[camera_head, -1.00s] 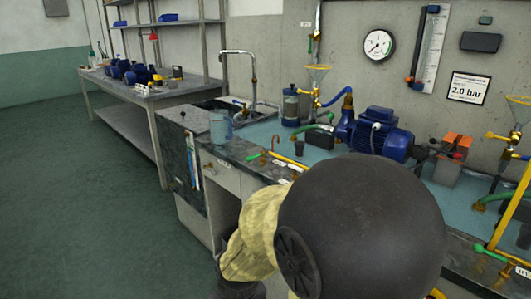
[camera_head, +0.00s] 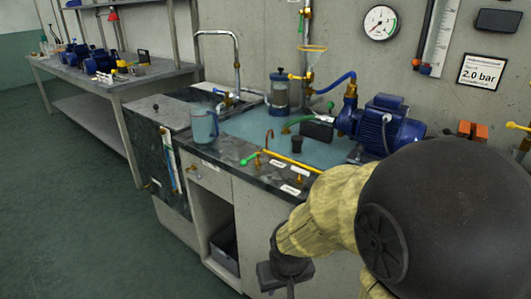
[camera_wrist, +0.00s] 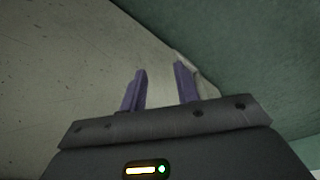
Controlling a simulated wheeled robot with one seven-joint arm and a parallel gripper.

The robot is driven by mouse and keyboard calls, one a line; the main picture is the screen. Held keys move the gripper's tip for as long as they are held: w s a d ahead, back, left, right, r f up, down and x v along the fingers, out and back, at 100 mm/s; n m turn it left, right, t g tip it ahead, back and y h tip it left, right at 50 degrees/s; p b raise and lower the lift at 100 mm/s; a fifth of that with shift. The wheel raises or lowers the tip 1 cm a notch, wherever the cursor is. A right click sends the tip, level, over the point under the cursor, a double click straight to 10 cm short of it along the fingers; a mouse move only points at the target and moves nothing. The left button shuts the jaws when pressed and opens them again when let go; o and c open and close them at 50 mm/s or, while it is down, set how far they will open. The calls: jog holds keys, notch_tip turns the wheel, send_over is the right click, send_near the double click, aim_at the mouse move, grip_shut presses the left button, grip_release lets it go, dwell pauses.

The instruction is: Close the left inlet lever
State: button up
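A short lever with a green grip (camera_head: 249,159) stands at the left end of a yellow pipe (camera_head: 290,162) on the counter's front edge; I cannot tell whether it is the left inlet lever or how it is set. A small brass fitting with a yellow handle (camera_head: 294,77) sits below the glass funnel on the wall pipe. My gripper (camera_wrist: 162,82) is open and empty in the wrist view, its two purple fingers apart, facing a pale surface and green floor. In the head view my arm is low at the right, below the counter edge, and the fingertips do not show.
A blue pump (camera_head: 388,124) stands on the counter, partly behind my arm. A blue-grey jug (camera_head: 203,124) stands near the counter's front left edge, beside the sink tap (camera_head: 237,60). A dark cup (camera_head: 297,145) stands behind the yellow pipe. The floor (camera_head: 75,210) at left is clear.

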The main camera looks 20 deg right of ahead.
dwell(0.4)
jog(key=w+a+r+n+h+p, duration=0.2)
jog(key=w+r+n+h+p, duration=0.5)
jog(key=w+n+h+p, duration=0.65)
jog(key=w+a+r+n+t+p, duration=0.1)
jog(key=w+a+r+n+t, duration=0.2)
jog(key=a+r+n+t, duration=0.1)
jog(key=w+a+r+n+t+h, duration=0.1)
jog(key=w+a+r+n+t, duration=0.2)
jog(key=a, duration=0.4)
jog(key=shift+w+r+n+t+p, duration=0.45)
jog(key=shift+r+n, duration=0.35)
jog(key=shift+n, duration=0.45)
